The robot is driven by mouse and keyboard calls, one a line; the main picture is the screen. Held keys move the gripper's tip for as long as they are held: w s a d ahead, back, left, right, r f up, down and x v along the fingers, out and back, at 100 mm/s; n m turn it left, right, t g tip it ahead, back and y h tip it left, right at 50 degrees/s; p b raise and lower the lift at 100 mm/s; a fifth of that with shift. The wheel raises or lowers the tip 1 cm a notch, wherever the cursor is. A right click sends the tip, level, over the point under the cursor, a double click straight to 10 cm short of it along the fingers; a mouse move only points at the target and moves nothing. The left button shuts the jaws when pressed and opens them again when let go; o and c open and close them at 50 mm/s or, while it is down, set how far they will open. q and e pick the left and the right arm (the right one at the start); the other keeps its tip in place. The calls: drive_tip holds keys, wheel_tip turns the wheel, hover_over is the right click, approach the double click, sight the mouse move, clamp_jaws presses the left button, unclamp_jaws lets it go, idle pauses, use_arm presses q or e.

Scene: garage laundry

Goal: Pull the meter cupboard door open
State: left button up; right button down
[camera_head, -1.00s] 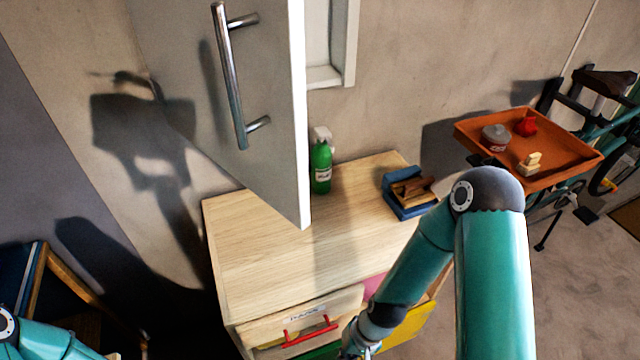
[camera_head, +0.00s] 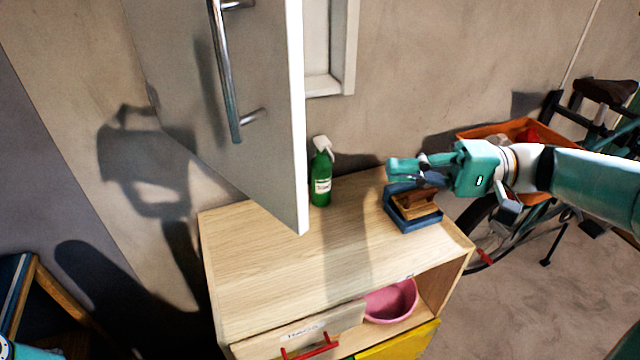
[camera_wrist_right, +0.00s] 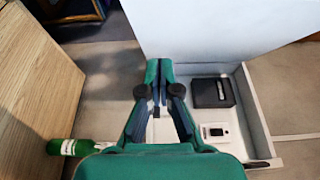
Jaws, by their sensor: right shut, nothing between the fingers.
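The white meter cupboard door (camera_head: 255,120) stands swung out from the wall in the head view, its long metal handle (camera_head: 225,75) on the face turned to the left. Part of the cupboard frame (camera_head: 345,50) shows behind it. My right gripper (camera_head: 392,170) is shut and empty, right of the door and apart from it, above the blue tray. In the right wrist view, the gripper (camera_wrist_right: 158,68) points toward the open cupboard (camera_wrist_right: 255,115), with the door (camera_wrist_right: 220,35) beyond. A black box (camera_wrist_right: 213,92) and a small white device (camera_wrist_right: 214,132) show inside. My left gripper is out of view.
A wooden cabinet (camera_head: 270,260) stands below the door. On it are a green spray bottle (camera_head: 320,175) and a blue tray (camera_head: 410,222) with a brown item. A pink bowl (camera_head: 392,300) sits in its open shelf. A bicycle with an orange tray (camera_head: 485,130) stands at right.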

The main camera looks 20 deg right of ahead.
use_arm(q)
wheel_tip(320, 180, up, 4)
drive_tip(key=p, duration=0.3)
drive_tip(key=shift+p, duration=0.35)
use_arm(e)
drive_tip(key=s+a+x, duration=0.1)
drive_tip(key=s+x, duration=0.1)
drive_tip(key=x, duration=1)
drive_tip(key=shift+s, duration=0.35)
drive_tip(key=shift+d+f, duration=0.1)
